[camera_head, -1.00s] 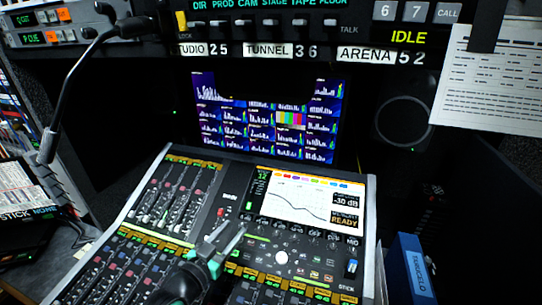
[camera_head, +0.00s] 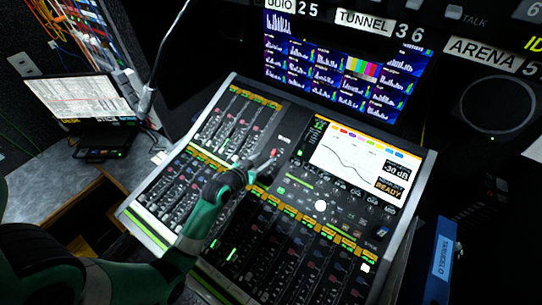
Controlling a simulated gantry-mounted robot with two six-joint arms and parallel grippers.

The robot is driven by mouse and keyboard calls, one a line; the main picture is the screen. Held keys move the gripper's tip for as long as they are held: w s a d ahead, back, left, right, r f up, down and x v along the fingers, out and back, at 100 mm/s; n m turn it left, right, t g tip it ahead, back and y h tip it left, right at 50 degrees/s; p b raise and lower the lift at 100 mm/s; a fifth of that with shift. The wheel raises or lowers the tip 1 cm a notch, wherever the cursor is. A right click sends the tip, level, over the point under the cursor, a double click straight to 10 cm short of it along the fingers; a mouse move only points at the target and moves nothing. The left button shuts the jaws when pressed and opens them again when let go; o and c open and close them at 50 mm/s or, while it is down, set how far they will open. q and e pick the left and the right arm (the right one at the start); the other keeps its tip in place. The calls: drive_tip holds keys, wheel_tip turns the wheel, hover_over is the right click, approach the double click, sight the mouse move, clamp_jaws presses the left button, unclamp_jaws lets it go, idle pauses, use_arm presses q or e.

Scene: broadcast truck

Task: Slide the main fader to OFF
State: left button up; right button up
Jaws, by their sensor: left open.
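The mixing console (camera_head: 425,185) stands tilted in the middle of the view, with rows of faders on its left and front. A small red cap (camera_head: 274,152) sits alone on the dark strip between the left fader bank and the console screen. It may be the main fader; its lettering is too small to read. My left gripper (camera_head: 268,162) is over that strip, open, with its fingertips close to the red cap. I cannot tell whether they touch it. The gripper and wrist hide the panel beneath. My right gripper is not in view.
The console screen (camera_head: 356,160) reads "-30 dB" and "READY". A gooseneck microphone (camera_head: 147,98) rises behind the console's left side. A laptop (camera_head: 80,102) stands at the left. A blue binder (camera_head: 436,262) stands at the right. A wall of monitors (camera_head: 340,68) is behind.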

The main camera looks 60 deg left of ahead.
sight(273, 153)
use_arm(q)
drive_tip(key=b+x, duration=0.1)
drive_tip(key=x, duration=0.4)
drive_tip(key=shift+w+a+f, duration=0.1)
drive_tip(key=shift+w+a, duration=0.05)
drive_tip(key=shift+w, duration=0.15)
clamp_jaws()
idle(1.0)
